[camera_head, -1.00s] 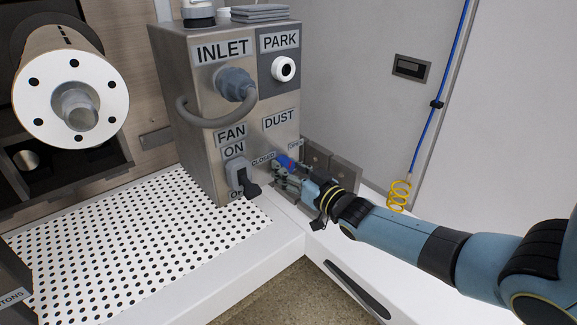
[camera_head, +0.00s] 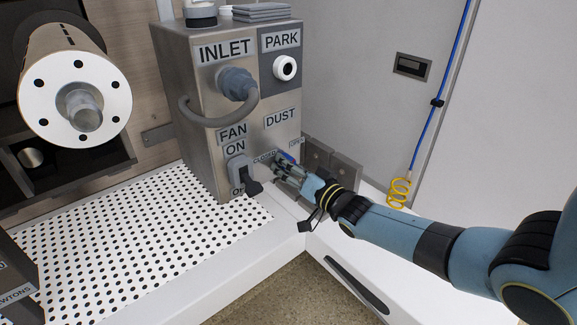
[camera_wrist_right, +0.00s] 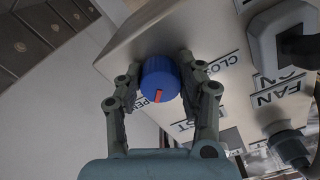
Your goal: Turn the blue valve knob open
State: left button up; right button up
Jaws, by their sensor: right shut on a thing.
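The blue valve knob (camera_head: 287,156) is on the steel box below the DUST label, between the CLOSED and OPEN labels. The fingers partly hide it in the head view. My right gripper (camera_head: 284,166) is at the knob. In the right wrist view the knob (camera_wrist_right: 160,78) sits between the two fingers of my right gripper (camera_wrist_right: 160,82), which is shut on it. The OPEN label (camera_wrist_right: 147,99) shows partly behind the knob, and the CLOSED label (camera_wrist_right: 224,62) is to the right. My left gripper is not in view.
The grey FAN switch (camera_head: 241,175) stands out from the box just left of my right fingers. A grey hose (camera_head: 216,118) loops from the INLET plug above. A perforated white table (camera_head: 130,245) lies to the left. A blue air line (camera_head: 447,75) hangs at the right.

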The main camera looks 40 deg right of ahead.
jog(key=shift+f, duration=0.1)
jog(key=o, duration=1.1)
jog(key=shift+o, duration=0.2)
jog(key=shift+s, duration=0.1)
jog(key=s, duration=1.2)
jog(key=shift+d, duration=0.45)
